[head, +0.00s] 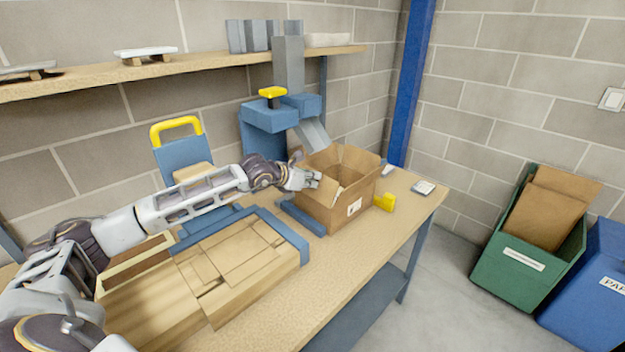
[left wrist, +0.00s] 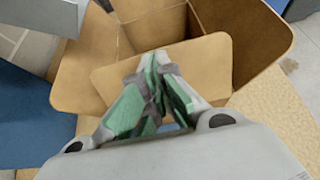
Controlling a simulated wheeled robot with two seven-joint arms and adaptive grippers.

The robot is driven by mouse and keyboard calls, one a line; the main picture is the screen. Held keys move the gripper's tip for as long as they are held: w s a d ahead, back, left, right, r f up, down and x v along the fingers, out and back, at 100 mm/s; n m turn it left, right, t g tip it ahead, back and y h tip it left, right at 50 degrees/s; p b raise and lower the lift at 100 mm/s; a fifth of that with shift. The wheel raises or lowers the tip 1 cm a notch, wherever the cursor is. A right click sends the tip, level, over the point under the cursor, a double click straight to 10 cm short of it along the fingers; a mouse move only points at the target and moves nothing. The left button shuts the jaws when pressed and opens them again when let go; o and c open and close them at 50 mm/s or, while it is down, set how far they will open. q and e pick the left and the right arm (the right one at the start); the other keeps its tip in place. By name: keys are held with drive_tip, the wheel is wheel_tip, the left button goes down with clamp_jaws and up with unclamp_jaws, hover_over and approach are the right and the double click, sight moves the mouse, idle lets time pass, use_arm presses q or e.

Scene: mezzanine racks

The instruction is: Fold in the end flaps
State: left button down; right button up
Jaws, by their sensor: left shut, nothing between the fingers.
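An open cardboard box (head: 345,211) with a white label stands on the workbench, its flaps up or spread outward. My left gripper (head: 312,180) is at the box's near-left side, by an end flap. In the left wrist view the gripper (left wrist: 158,60) is shut and empty, its fingertips over the flap (left wrist: 205,65) that slants across the box's opening. Whether they touch the flap I cannot tell. Another flap (left wrist: 80,82) spreads outward at the left, and a large flap (left wrist: 245,35) stands at the right. The box's inside is partly hidden. My right gripper is not in view.
A blue press-like fixture (head: 270,125) with a yellow knob stands behind the box. A yellow block (head: 384,202) sits right of the box. Flat cardboard (head: 235,255) lies in a blue frame at the left. Green (head: 525,264) and blue (head: 590,290) bins stand on the floor.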

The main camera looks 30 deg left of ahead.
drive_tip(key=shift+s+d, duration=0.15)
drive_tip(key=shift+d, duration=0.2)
use_arm(q)
drive_tip(key=shift+w+d+r, duration=0.1)
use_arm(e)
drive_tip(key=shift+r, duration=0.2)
use_arm(q)
drive_tip(key=shift+p, duration=0.3)
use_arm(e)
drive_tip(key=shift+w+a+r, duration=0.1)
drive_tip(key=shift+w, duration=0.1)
use_arm(q)
drive_tip(key=shift+w+g, duration=0.15)
drive_tip(key=shift+g, duration=0.25)
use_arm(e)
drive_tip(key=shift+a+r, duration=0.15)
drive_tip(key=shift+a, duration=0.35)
